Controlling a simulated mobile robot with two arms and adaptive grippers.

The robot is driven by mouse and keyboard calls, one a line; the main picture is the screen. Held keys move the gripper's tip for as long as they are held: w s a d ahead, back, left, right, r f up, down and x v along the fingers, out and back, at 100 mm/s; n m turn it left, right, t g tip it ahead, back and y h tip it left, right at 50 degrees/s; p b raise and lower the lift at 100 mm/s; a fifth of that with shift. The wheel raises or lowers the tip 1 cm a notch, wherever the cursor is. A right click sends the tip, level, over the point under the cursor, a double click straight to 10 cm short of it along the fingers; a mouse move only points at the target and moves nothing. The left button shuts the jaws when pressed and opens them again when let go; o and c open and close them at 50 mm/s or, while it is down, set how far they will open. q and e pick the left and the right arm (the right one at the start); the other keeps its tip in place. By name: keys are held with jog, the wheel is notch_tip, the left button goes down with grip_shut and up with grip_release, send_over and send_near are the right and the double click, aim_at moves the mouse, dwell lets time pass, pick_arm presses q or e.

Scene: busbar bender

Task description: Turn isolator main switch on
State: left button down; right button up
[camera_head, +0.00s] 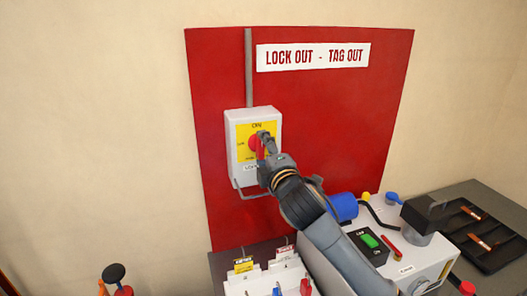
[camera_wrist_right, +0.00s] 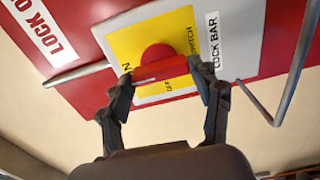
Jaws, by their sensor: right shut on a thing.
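The isolator main switch is a grey box (camera_head: 234,122) with a yellow plate (camera_head: 243,150) and a red rotary knob (camera_head: 254,144), mounted on a red board. My right gripper (camera_head: 262,143) reaches up to the knob from the lower right and partly covers it. In the right wrist view the red knob (camera_wrist_right: 160,66) lies between the two dark fingers of my right gripper (camera_wrist_right: 162,80), which are shut on its handle bar. The handle's angle against the plate's marks is hard to read in the head view. My left gripper is not in view.
A "LOCK OUT - TAG OUT" sign (camera_head: 313,56) is above right. A metal lock bar (camera_wrist_right: 270,112) sticks out beside the switch box. Below are a machine with a green button (camera_head: 369,240), a blue cylinder (camera_head: 343,206), a dark tray (camera_head: 483,255) and a rack with tags (camera_head: 244,265).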

jog(key=o, duration=1.2)
jog(key=shift+c, duration=0.2)
jog(key=shift+s, duration=0.1)
jog(key=v, duration=1.1)
jog(key=shift+s+d, duration=0.2)
jog(key=shift+s, duration=0.15)
